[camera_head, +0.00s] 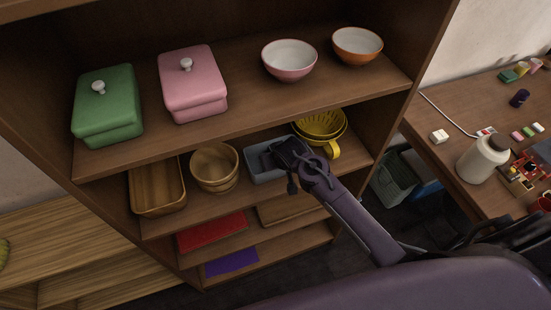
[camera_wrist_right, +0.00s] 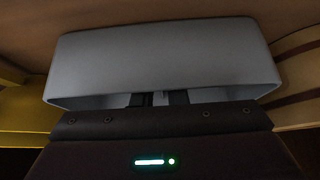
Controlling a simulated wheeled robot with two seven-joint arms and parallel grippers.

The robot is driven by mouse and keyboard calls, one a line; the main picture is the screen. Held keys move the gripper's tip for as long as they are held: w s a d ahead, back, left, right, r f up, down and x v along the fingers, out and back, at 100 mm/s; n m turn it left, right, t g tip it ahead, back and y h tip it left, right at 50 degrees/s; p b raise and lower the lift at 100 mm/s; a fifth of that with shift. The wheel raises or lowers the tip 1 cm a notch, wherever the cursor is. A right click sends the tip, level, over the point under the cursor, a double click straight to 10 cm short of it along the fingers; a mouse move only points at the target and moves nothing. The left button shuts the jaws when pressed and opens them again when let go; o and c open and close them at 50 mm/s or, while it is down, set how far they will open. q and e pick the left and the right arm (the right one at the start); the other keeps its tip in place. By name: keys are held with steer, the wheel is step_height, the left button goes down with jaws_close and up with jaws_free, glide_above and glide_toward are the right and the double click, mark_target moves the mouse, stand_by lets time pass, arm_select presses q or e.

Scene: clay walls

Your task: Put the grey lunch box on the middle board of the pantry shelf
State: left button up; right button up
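The grey lunch box (camera_head: 262,168) is an open-topped, blue-grey box at the middle board (camera_head: 215,205) of the pantry shelf, between wooden bowls and a yellow colander. I cannot tell whether it rests fully on the board. My right gripper (camera_head: 287,152) reaches in from the lower right and covers part of the box. In the right wrist view the box (camera_wrist_right: 165,62) fills the space ahead. Two dark fingers (camera_wrist_right: 160,99) meet its near edge with a narrow gap between them; their grip is hidden. My left gripper is out of view.
Wooden bowls (camera_head: 214,168) and a wooden tray (camera_head: 157,187) stand left of the box, the yellow colander (camera_head: 320,125) close on its right. The upper board (camera_head: 240,100) is just above, holding green and pink boxes and two bowls. A desk (camera_head: 440,150) stands at right.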

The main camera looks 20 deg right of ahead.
steer(key=shift+o, duration=1)
steer(key=shift+r, duration=0.25)
steer(key=b+v, duration=0.1)
steer(key=v, duration=1)
steer(key=shift+s+r, duration=0.25)
steer(key=shift+r, duration=0.1)
